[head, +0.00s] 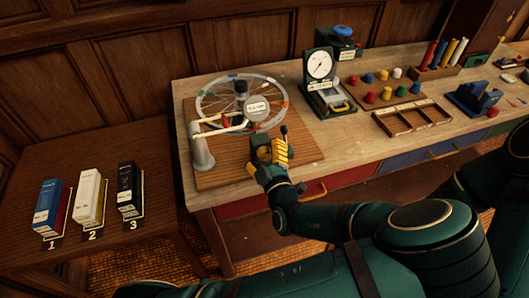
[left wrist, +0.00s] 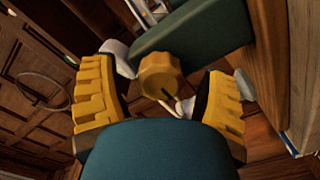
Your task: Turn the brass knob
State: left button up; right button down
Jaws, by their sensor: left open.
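The brass knob (left wrist: 160,76) is a round, ridged yellow-gold dial with a dark pointer line, on a dark green housing (left wrist: 205,38) in the left wrist view. My left gripper (left wrist: 165,82) has its yellow padded fingers open on either side of the knob, with visible gaps between them and it. In the head view, my left gripper (head: 281,153) is at the front edge of the wooden board, beside a small dark upright lever (head: 284,131). There the gripper hides most of the knob area. My right gripper is out of view.
A spoked wheel (head: 205,103) and a pale curved post (head: 201,152) stand on the board, close to my left gripper. A dial gauge (head: 320,66) is behind to the right. Three labelled boxes (head: 87,197) stand on the left side table. Drawers line the bench front.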

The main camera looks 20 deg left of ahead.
pick_arm(q)
jog(key=c, duration=1.2)
jog(key=m, duration=0.3)
jog(key=shift+r+m, duration=0.15)
jog(key=shift+m, duration=0.15)
jog(key=m+p, duration=0.1)
jog(key=m, duration=0.3)
jog(key=shift+r+m, duration=0.1)
jog(key=shift+m, duration=0.2)
jog(key=m+p, duration=0.2)
jog(key=m, duration=0.3)
jog(key=shift+w, duration=0.1)
jog(key=shift+m+p, duration=0.5)
jog(key=shift+m, duration=1.8)
jog(key=shift+d, duration=0.1)
